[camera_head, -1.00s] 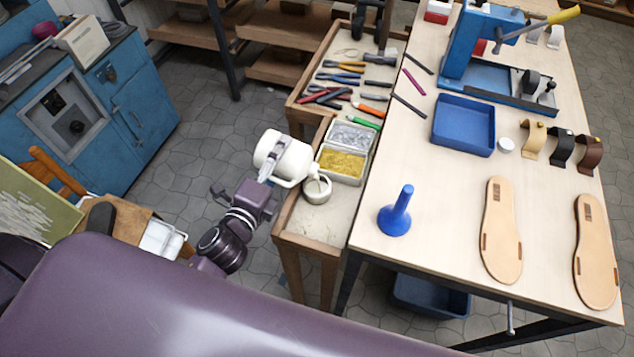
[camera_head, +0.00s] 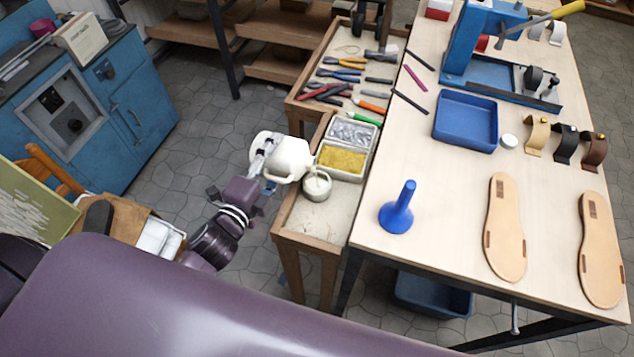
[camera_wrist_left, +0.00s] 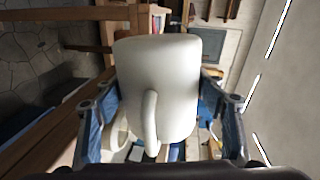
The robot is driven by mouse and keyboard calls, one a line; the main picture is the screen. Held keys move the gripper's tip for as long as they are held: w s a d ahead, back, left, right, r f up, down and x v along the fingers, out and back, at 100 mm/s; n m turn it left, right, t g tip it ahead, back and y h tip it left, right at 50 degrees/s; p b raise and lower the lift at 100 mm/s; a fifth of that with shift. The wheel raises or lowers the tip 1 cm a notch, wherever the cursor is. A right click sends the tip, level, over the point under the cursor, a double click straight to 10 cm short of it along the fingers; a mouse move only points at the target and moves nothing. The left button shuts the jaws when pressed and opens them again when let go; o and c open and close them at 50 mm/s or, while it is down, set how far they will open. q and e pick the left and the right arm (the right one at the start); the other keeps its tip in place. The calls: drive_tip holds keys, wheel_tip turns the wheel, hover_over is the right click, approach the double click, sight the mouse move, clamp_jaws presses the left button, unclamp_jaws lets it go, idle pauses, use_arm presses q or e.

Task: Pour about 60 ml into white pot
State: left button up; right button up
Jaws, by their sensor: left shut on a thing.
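A white jug (camera_head: 285,158) is tipped over to the right, its front end close above the white pot. It fills the middle of the left wrist view (camera_wrist_left: 160,85), with its handle facing the camera. My left gripper (camera_head: 266,160) is shut on the jug, with a blue-padded finger on each side in the wrist view. The small white pot (camera_head: 317,191) stands upright on the side bench, just below and right of the jug. Something pale shows at the pot's mouth; I cannot tell whether it is a stream. The liquid level is not readable. My right gripper is not in view.
Metal trays with grey and yellow small parts (camera_head: 342,161) stand right behind the pot. Tools lie farther back on the side bench (camera_head: 312,228). The workbench (camera_head: 440,190) to the right holds a blue funnel-shaped piece (camera_head: 398,215), a blue tray (camera_head: 464,148) and soles.

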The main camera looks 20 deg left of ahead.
use_arm(q)
drive_tip(key=shift+r, duration=0.25)
idle(0.8)
drive_tip(key=shift+f+n+h+b, duration=0.1)
drive_tip(key=shift+n+h+b, duration=0.35)
drive_tip(key=shift+n, duration=0.55)
